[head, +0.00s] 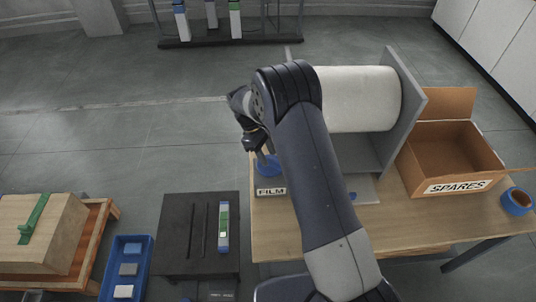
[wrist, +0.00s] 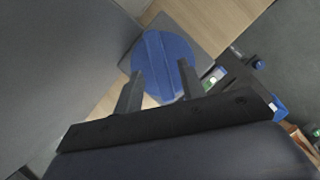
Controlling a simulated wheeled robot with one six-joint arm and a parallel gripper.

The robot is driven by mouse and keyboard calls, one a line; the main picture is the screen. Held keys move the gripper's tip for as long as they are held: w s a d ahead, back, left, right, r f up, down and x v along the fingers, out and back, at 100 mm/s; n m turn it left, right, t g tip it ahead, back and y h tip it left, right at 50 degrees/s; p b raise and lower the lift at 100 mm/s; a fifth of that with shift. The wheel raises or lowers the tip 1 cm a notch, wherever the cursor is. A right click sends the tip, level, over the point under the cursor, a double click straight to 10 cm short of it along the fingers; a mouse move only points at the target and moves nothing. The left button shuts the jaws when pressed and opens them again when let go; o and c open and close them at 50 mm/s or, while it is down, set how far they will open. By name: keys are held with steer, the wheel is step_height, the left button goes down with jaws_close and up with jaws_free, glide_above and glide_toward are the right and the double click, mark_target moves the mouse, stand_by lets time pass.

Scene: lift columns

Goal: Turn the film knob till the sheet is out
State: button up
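The blue film knob (wrist: 160,50) is a round disc with a raised ridge across it, in front of my fingers in the wrist view. In the head view the knob (head: 268,169) shows partly, behind the sign FILM (head: 271,191). My gripper (wrist: 159,72) is open, its two dark fingers apart over the knob with the ridge between them; I cannot tell whether they touch the disc. In the head view my gripper (head: 258,144) is just above the knob. The white film roll (head: 358,97) sits against a grey side plate. A pale sheet piece (head: 363,188) shows below it, partly hidden by my arm.
An open cardboard box (head: 452,158) marked SPARES and a blue ring (head: 516,200) stand on the wooden table (head: 415,223), right. A black stand (head: 176,230) with a blue-and-green column, a blue tray (head: 125,269) and a wooden crate (head: 40,235) stand left.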

steer(key=shift+s+d+f, duration=0.15)
steer(key=shift+d+f, duration=0.05)
steer(key=shift+f, duration=0.4)
jaws_close()
